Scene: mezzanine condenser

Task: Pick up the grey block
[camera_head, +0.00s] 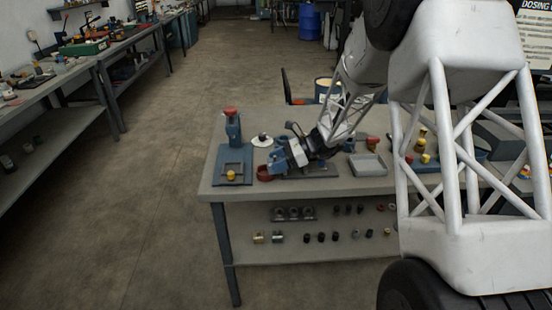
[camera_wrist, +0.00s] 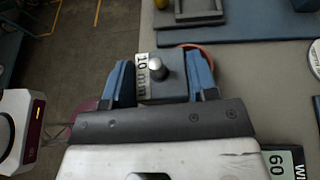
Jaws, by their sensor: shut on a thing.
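The grey block (camera_wrist: 175,88) has a round metal knob on top and a white "10 mm" label on its left side in the wrist view. My gripper (camera_wrist: 161,72) has its two blue fingers closed on either side of the block. In the head view my gripper (camera_head: 279,159) is low over the left part of the workbench, by a red round dish (camera_head: 264,173). The block is too small and covered there to make out clearly. I cannot tell whether it touches the surface below.
A blue board with a square grey frame (camera_head: 233,168) and a red-topped blue stand (camera_head: 232,127) are left of my gripper. A white disc (camera_head: 262,140) lies behind it. The workbench's left edge (camera_head: 207,180) is close.

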